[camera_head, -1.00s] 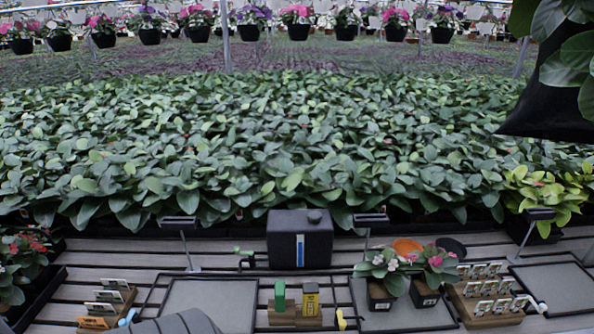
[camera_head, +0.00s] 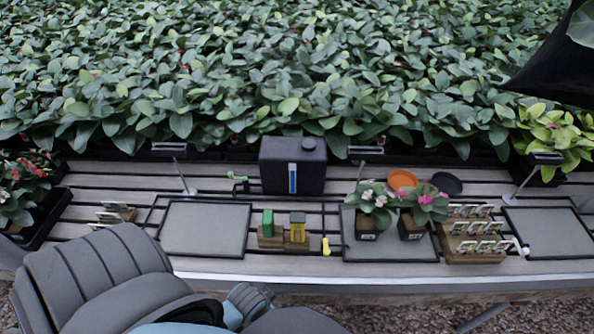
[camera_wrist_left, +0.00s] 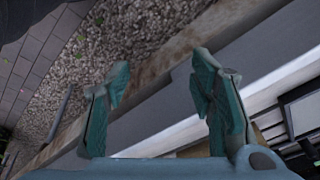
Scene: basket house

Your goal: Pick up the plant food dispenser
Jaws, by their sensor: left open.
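On a slatted bench, a wooden block (camera_head: 270,237) holds a small green item (camera_head: 268,222) and a small yellow box (camera_head: 298,226) side by side, upright. Behind them stands a black tank (camera_head: 293,165) with a blue level strip. I cannot tell for certain which is the plant food dispenser. My left arm comes in at the lower left. The left wrist view shows my left gripper (camera_wrist_left: 160,72), its two teal fingers apart and nothing between them, near the bench's front edge and over gravel. My right gripper is not in view.
The left grey mat (camera_head: 205,228) is bare. A black hanging pot (camera_head: 555,60) is at upper right.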

